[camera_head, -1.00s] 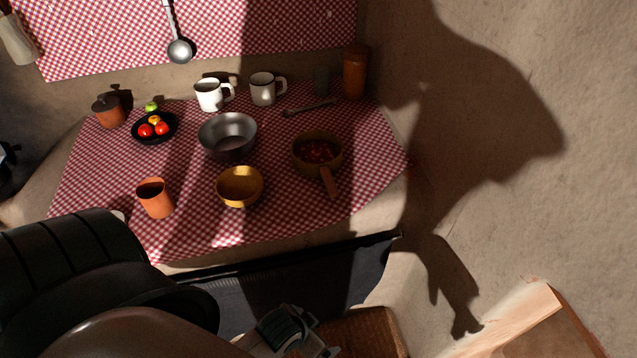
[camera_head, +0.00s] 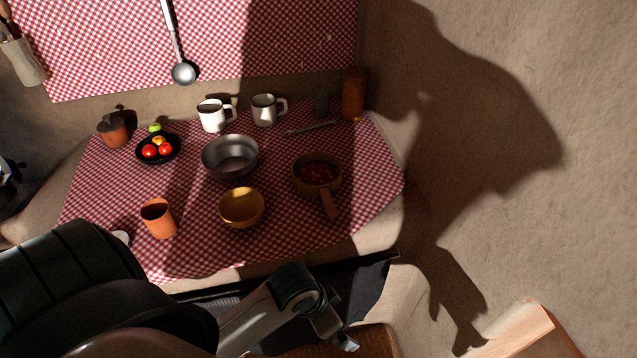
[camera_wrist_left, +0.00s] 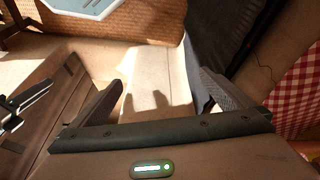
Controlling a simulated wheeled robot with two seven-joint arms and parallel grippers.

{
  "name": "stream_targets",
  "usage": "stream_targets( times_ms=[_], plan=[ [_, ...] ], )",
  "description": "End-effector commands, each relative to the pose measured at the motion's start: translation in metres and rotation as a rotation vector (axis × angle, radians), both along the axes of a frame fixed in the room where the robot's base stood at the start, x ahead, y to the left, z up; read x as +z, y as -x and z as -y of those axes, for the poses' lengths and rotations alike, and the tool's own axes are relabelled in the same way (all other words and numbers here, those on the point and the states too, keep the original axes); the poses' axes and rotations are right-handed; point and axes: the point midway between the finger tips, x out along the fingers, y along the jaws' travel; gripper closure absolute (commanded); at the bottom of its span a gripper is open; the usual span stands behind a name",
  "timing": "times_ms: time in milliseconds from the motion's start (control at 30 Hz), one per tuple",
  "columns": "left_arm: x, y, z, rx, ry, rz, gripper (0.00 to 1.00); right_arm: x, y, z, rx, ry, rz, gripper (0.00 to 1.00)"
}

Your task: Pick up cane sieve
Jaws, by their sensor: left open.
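My left gripper (camera_head: 338,338) is low in the head view, in front of the table's near edge. In the left wrist view the gripper (camera_wrist_left: 162,92) has its two fingers wide apart with nothing between them. A brown woven cane surface (camera_head: 378,342) shows at the bottom of the head view, just beyond the gripper. A woven surface (camera_wrist_left: 135,22) also fills the top of the left wrist view, with a pale-blue flat piece on it. I cannot tell whether either is the cane sieve. My right gripper is not in view.
The checked-cloth table (camera_head: 290,228) holds a metal bowl (camera_head: 230,160), a yellow bowl (camera_head: 241,207), a handled pan (camera_head: 317,174), an orange cup (camera_head: 158,218), mugs and fruit. A dark panel (camera_head: 368,288) lies below its front edge. A wooden piece (camera_head: 515,335) stands at lower right.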

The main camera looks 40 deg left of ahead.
Motion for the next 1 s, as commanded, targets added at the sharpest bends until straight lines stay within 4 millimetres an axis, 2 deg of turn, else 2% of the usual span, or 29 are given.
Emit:
stream_targets(
  times_ms=[233,467,600,767,1000],
  plan=[
    [0.020,-0.060,0.004,-0.155,-0.015,-0.009,0.00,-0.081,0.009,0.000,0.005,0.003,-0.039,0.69],
    [0.049,-0.115,-0.014,-0.280,-0.066,-0.054,0.00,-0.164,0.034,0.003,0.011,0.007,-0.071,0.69],
    [0.073,-0.145,-0.034,-0.324,-0.107,-0.087,0.00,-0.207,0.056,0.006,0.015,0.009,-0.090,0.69],
    [0.106,-0.174,-0.064,-0.346,-0.155,-0.131,0.00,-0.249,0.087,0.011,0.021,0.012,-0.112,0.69],
    [0.173,-0.212,-0.122,-0.330,-0.215,-0.201,0.00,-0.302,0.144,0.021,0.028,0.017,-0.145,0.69]
  ],
)
